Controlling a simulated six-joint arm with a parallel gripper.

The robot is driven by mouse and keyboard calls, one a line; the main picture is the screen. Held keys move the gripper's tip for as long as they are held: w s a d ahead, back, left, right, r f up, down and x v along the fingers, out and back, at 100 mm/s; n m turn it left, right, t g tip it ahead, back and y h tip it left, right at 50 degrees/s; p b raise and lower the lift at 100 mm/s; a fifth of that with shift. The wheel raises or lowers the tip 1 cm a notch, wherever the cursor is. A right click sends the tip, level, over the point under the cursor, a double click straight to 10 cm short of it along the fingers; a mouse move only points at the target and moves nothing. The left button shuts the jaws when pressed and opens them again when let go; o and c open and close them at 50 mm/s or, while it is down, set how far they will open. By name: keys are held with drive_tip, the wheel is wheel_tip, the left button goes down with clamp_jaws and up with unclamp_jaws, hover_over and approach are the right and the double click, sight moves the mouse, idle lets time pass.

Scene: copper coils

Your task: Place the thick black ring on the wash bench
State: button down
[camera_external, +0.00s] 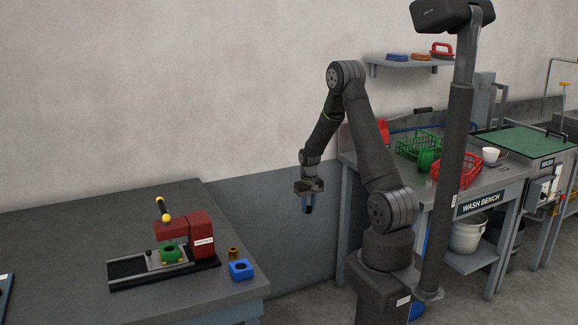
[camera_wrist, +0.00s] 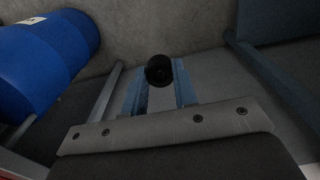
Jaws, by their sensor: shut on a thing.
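My gripper (camera_external: 309,206) hangs pointing down in the gap between the left table and the wash bench (camera_external: 392,179). In the wrist view its two blue fingers are shut on a thick black ring (camera_wrist: 159,70), held at the fingertips. The ring is too small and dark to make out in the external view. The wash bench stands to the right of my gripper, with its name on a front label. Part of the bench top is hidden behind my arm.
The bench carries a green basket (camera_external: 420,146), a red basket (camera_external: 457,170) and a white cup (camera_external: 491,155). A shelf (camera_external: 406,66) hangs above. The left table (camera_external: 60,240) holds a red press (camera_external: 201,234) and a blue block (camera_external: 241,270). A blue drum (camera_wrist: 40,60) lies below.

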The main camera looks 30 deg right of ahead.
drive_tip(key=s+a+r+n, duration=0.2)
drive_tip(key=a+r+n, duration=0.3)
drive_tip(key=a, duration=0.4)
drive_tip(key=s+a+r+n, duration=0.3)
drive_tip(key=a+r+n, duration=0.2)
drive_tip(key=a, duration=0.5)
drive_tip(key=s+a+r+n, duration=0.2)
drive_tip(key=a+r+n, duration=0.3)
drive_tip(key=a+r, duration=0.3)
drive_tip(key=shift+s+a+r+n, duration=0.2)
drive_tip(key=shift+s+a+n, duration=0.2)
drive_tip(key=shift+a, duration=0.6)
hover_over(218, 232)
wheel_tip(218, 232, down, 7)
drive_tip(key=shift+d, duration=0.1)
drive_tip(key=shift+f, duration=1.85)
drive_tip(key=shift+f, duration=0.1)
